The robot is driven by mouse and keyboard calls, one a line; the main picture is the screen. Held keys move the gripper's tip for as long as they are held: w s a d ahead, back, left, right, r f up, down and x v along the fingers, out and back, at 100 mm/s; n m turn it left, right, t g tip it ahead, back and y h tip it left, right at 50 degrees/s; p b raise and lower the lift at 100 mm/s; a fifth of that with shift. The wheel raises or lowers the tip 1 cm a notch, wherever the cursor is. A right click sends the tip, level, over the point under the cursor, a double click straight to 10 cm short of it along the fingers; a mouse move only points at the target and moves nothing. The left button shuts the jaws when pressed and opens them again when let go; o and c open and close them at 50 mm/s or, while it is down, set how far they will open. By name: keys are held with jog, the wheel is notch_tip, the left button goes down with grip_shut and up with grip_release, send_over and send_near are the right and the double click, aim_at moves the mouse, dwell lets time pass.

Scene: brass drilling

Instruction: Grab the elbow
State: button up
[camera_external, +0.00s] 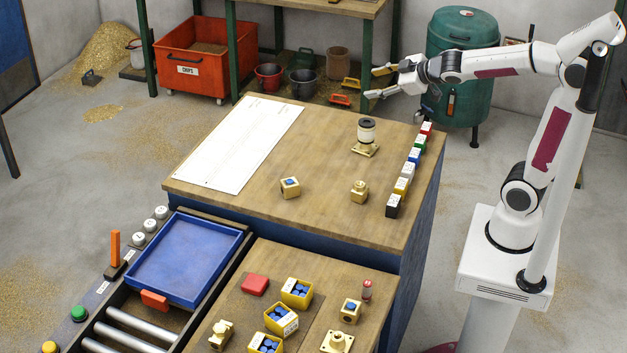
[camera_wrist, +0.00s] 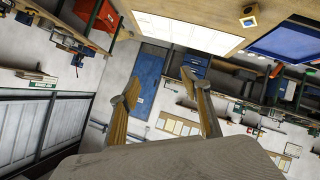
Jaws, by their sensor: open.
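A small brass fitting (camera_external: 359,191) with a rounded top stands on the wooden table, left of the row of coloured blocks; it may be the elbow, but its shape is too small to be sure. Another brass fitting (camera_external: 221,334) sits on the lower bench at the front left and has a similar look. My gripper (camera_external: 374,83) is open and empty, high above the table's far edge, well away from both fittings. In the wrist view its two fingers (camera_wrist: 159,82) stand apart with nothing between them, and neither fitting can be made out there.
A blue tray (camera_external: 188,258) and yellow boxes (camera_external: 281,318) are in front.

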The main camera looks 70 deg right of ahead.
jog(key=w+f+n+t+y, duration=0.2)
jog(key=w+n+y, duration=0.25)
jog(key=w, duration=0.65)
jog(key=n+g+y, duration=0.9)
jog(key=g+y, duration=0.2)
jog(key=y, duration=0.1)
send_near(361, 190)
jog(key=shift+w+a+f+m, duration=0.1)
jog(key=shift+w+m, duration=0.15)
jog(key=shift+w, duration=0.95)
jog(key=shift+s+f+g+y, duration=0.15)
jog(key=shift+s+g+y, duration=0.15)
jog(key=shift+s, duration=0.25)
jog(key=shift+x, duration=1.2)
